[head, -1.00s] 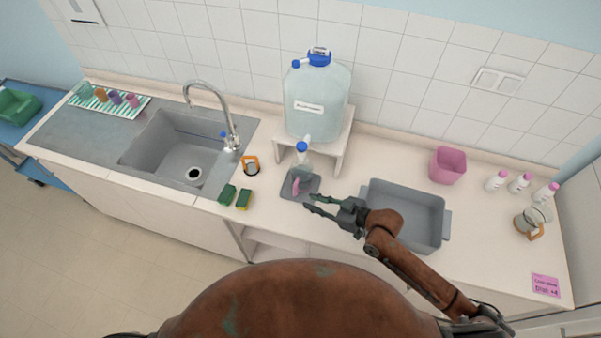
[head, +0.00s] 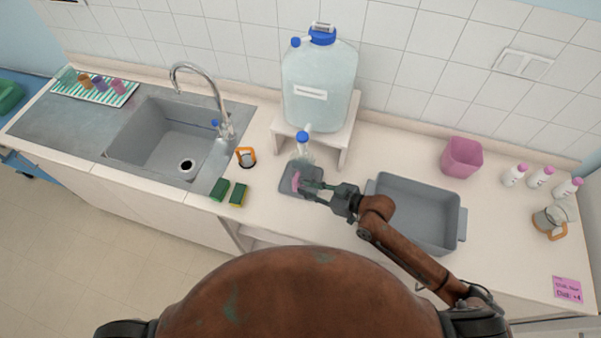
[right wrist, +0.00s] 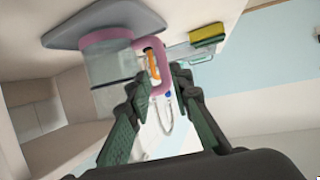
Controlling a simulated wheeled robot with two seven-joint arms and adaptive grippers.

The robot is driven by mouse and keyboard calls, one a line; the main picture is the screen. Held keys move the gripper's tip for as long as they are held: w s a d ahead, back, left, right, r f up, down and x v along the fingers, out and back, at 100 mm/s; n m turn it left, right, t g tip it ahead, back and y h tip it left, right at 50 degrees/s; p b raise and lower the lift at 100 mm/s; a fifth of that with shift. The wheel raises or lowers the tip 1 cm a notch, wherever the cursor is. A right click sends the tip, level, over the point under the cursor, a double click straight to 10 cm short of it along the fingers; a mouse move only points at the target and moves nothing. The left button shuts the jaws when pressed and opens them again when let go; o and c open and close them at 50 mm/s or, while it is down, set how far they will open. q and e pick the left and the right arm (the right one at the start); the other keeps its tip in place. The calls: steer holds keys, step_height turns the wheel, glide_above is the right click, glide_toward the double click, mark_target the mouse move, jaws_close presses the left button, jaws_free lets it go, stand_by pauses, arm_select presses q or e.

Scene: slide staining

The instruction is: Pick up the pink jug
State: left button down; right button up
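The pink jug (head: 296,181) stands on a small grey tray (head: 288,192) in front of the water dispenser. In the right wrist view, which is turned over, the jug (right wrist: 112,62) has a clear body, a pink band and a pink handle. My right gripper (head: 312,189) is at the jug's right side in the head view. In the right wrist view my right gripper's fingers (right wrist: 158,85) are apart, one on each side of the handle. I cannot tell whether they touch it. My left gripper is not in view.
A grey basin (head: 462,226) lies to the right. Sponges (head: 238,195), an orange-handled item (head: 246,157) and the sink (head: 160,140) are left.

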mark_target(294, 184)
steer(key=p+x, duration=0.1)
steer(key=x, duration=0.4)
steer(key=shift+a+f, duration=0.15)
steer(key=shift+a, duration=0.25)
steer(key=shift+c, duration=0.3)
jaws_close()
